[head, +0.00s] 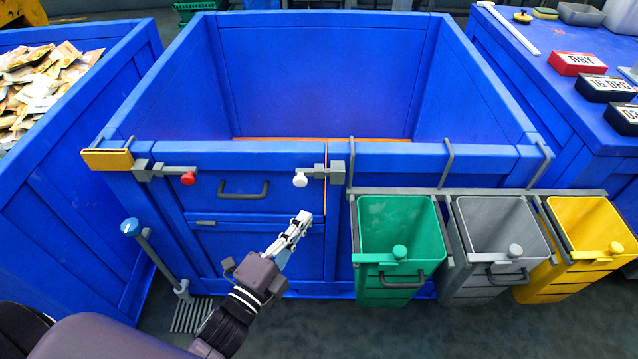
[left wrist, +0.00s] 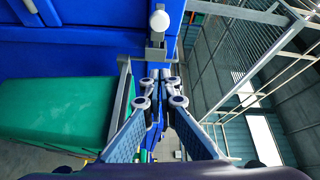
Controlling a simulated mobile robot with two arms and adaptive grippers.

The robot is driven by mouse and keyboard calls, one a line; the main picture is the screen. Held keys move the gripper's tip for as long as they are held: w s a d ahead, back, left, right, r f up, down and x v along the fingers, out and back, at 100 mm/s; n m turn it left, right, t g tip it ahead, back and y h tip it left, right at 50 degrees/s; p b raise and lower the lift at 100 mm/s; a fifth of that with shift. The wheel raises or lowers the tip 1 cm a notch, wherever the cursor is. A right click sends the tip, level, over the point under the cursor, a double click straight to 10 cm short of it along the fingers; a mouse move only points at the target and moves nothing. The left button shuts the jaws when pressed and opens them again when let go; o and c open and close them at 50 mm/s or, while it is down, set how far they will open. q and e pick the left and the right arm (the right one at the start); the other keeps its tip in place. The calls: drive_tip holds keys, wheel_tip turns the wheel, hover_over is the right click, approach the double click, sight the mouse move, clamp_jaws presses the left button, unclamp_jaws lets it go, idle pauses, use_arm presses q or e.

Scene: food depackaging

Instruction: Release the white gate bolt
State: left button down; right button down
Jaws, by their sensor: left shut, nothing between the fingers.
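The white gate bolt has a white knob (head: 300,180) on a grey bar at the upper right corner of the blue gate (head: 250,160). The bar spans the seam toward a grey bracket (head: 337,173) on the bin's front. The knob also shows in the left wrist view (left wrist: 159,21), at top centre. My left gripper (head: 302,218) is shut and empty, a little below the knob and apart from it in the picture. In the left wrist view its fingertips (left wrist: 160,86) point toward the bolt. My right gripper is not in view.
A red-knobbed bolt (head: 188,178) sits at the gate's left, with a dark handle (head: 243,190) between. Green (head: 399,212), grey (head: 500,225) and yellow (head: 588,222) bins hang close on the right. A blue-topped lever (head: 131,227) stands at left.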

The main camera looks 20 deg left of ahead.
sight(320, 173)
use_arm(q)
drive_tip(key=shift+s+r, duration=0.1)
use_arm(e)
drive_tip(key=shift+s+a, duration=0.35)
